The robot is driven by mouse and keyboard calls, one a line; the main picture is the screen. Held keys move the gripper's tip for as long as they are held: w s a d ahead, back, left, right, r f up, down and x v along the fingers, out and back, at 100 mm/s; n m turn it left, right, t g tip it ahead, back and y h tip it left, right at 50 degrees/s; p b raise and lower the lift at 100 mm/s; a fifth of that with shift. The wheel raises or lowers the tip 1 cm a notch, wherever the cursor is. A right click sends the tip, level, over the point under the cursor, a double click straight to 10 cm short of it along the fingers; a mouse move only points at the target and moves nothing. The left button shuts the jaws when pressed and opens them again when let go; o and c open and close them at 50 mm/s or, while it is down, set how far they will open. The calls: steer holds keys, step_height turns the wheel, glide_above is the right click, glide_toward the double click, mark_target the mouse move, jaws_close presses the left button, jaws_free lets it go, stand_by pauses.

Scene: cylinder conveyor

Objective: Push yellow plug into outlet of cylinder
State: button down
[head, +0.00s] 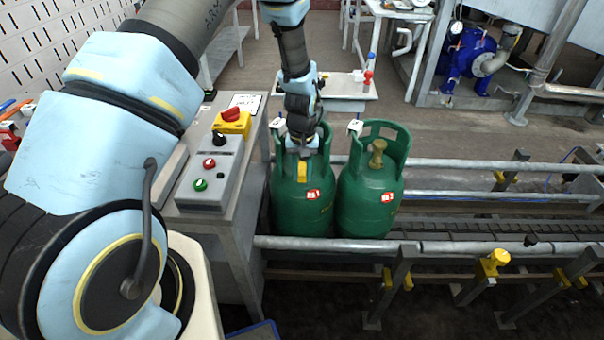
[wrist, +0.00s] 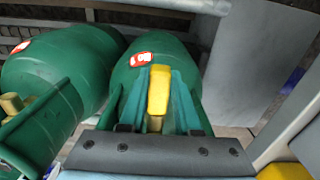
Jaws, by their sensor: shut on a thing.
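Two green gas cylinders stand side by side, upright, on the conveyor. My gripper (head: 303,158) is over the left cylinder (head: 303,212), inside its collar. It is shut on the yellow plug (head: 302,172), whose lower end shows below the fingers. In the wrist view the plug (wrist: 159,90) lies between the two fingers, in front of this cylinder's green shoulder (wrist: 150,55). A brass-coloured part (wrist: 155,122) shows at the plug's near end. This cylinder's outlet is hidden, so I cannot tell whether the plug touches it. The right cylinder (head: 368,205) has a bare brass valve (head: 377,153).
A grey control box (head: 210,172) with red and green buttons and a yellow emergency stop (head: 232,122) sit on the stand at left. Metal rails (head: 450,247) run along the conveyor, which is empty to the right. A blue pump (head: 468,55) stands behind.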

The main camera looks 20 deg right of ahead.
steer(key=shift+w, duration=0.15)
steer(key=c, duration=0.5)
jaws_free()
steer(key=shift+c, duration=0.2)
